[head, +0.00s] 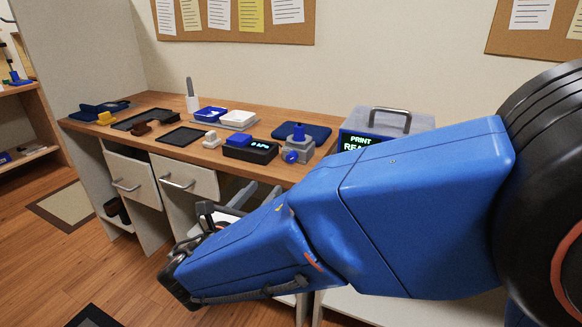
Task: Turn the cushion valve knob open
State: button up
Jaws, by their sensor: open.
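A small blue round knob (290,156) sits on the front of a grey block-shaped valve unit (300,149) with a blue top piece, near the front edge of the wooden desk. A dark blue flat cushion-like pad (316,132) lies just behind the unit. My gripper (188,245) is at the end of my blue arm, low and in front of the drawers, left of the knob and below the desk top. It is apart from the knob and open, with nothing seen in it. My own arm hides part of its fingers.
A handled printer-like box (388,120) stands to the right, partly behind my arm. Trays and small items fill the left desk (175,154). Drawers (190,182) are below.

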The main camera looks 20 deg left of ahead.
aim_at(290, 160)
jog(key=w, duration=1.6)
jog(key=shift+w+d, duration=0.25)
jog(key=shift+d, duration=0.1)
jog(key=c, duration=1)
jog(key=shift+c, duration=0.2)
jog(key=shift+m, duration=1.5)
jog(key=o, duration=1)
